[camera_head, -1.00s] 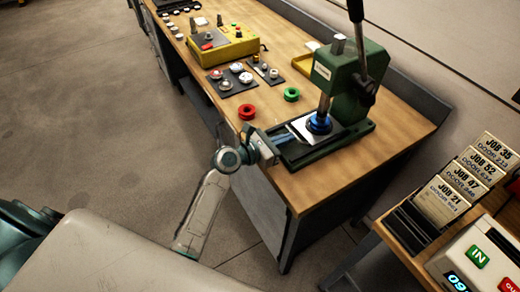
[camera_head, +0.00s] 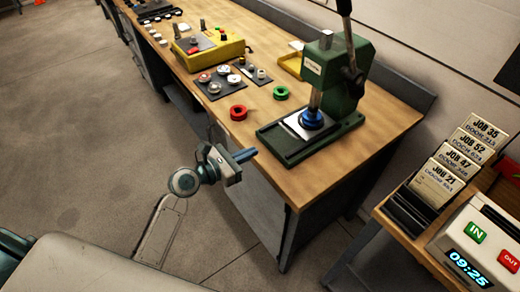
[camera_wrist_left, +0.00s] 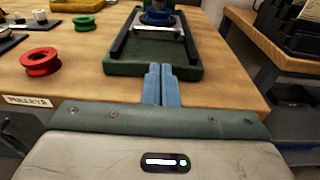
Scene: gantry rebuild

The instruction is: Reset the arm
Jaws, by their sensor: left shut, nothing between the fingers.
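My left gripper (camera_head: 246,155) is shut and empty, in front of the bench's near edge in the head view. In the left wrist view its blue fingers (camera_wrist_left: 161,85) lie together, pointing toward the green press base. The green arbor press (camera_head: 338,75) stands on the wooden bench (camera_head: 300,175). A blue round piece (camera_head: 312,119) sits on a bright plate on the press base, apart from the fingers. My right gripper does not show.
A red ring (camera_head: 238,112) and a green ring (camera_head: 281,93) lie on the bench left of the press. A yellow box (camera_head: 207,47) stands farther back. A job card rack (camera_head: 410,208) and a time clock (camera_head: 480,245) are at right. Open floor lies left.

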